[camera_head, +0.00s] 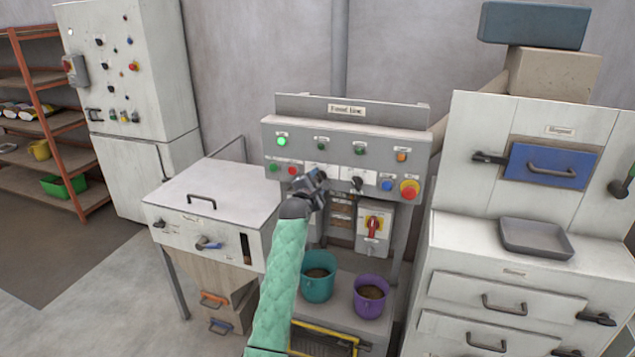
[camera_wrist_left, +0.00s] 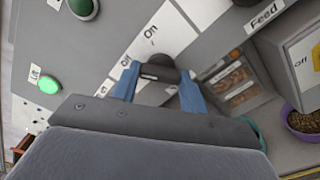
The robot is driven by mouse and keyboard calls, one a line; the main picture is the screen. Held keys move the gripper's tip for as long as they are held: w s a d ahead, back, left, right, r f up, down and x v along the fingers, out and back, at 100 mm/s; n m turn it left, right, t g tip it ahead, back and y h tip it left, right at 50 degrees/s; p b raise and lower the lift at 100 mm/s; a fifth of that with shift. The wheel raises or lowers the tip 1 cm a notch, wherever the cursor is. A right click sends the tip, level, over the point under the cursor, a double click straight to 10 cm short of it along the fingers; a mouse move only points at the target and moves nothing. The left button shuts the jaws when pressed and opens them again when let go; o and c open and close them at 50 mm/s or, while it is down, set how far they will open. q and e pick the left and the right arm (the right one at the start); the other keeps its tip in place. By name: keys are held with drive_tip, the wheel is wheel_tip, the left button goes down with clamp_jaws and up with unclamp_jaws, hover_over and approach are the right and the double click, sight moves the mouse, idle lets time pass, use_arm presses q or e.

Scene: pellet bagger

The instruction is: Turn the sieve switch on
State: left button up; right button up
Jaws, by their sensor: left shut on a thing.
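The grey control panel (camera_head: 345,155) carries two rotary switches with white label plates. My left gripper (camera_head: 318,184), on the green-sleeved arm, is at the left one and hides most of it. In the left wrist view its blue fingers (camera_wrist_left: 157,92) are shut on a dark switch knob (camera_wrist_left: 155,70), one finger on each side. "On" is legible on the plate beside the knob; the switch name is hidden, so I cannot confirm it is the sieve switch. The other black switch (camera_head: 357,184) stands to the right, free. My right gripper is not in view.
A lit green lamp (camera_head: 282,141) is at the panel's upper left. A red emergency button (camera_head: 409,189) is at its right end. Below are a red-yellow isolator (camera_head: 373,226), a teal bucket (camera_head: 318,288) and a purple bucket (camera_head: 369,300).

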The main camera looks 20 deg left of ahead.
use_arm(q)
drive_tip(key=shift+m, duration=0.4)
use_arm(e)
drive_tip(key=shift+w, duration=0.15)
use_arm(q)
drive_tip(key=m, duration=0.2)
drive_tip(key=shift+f+m+b, duration=0.1)
drive_tip(key=shift+m+b, duration=0.25)
drive_tip(key=shift+m, duration=0.05)
drive_tip(key=m, duration=0.3)
drive_tip(key=shift+m+b, duration=0.3)
drive_tip(key=m, duration=0.3)
drive_tip(key=shift+b, duration=0.3)
drive_tip(key=shift+m, duration=0.8)
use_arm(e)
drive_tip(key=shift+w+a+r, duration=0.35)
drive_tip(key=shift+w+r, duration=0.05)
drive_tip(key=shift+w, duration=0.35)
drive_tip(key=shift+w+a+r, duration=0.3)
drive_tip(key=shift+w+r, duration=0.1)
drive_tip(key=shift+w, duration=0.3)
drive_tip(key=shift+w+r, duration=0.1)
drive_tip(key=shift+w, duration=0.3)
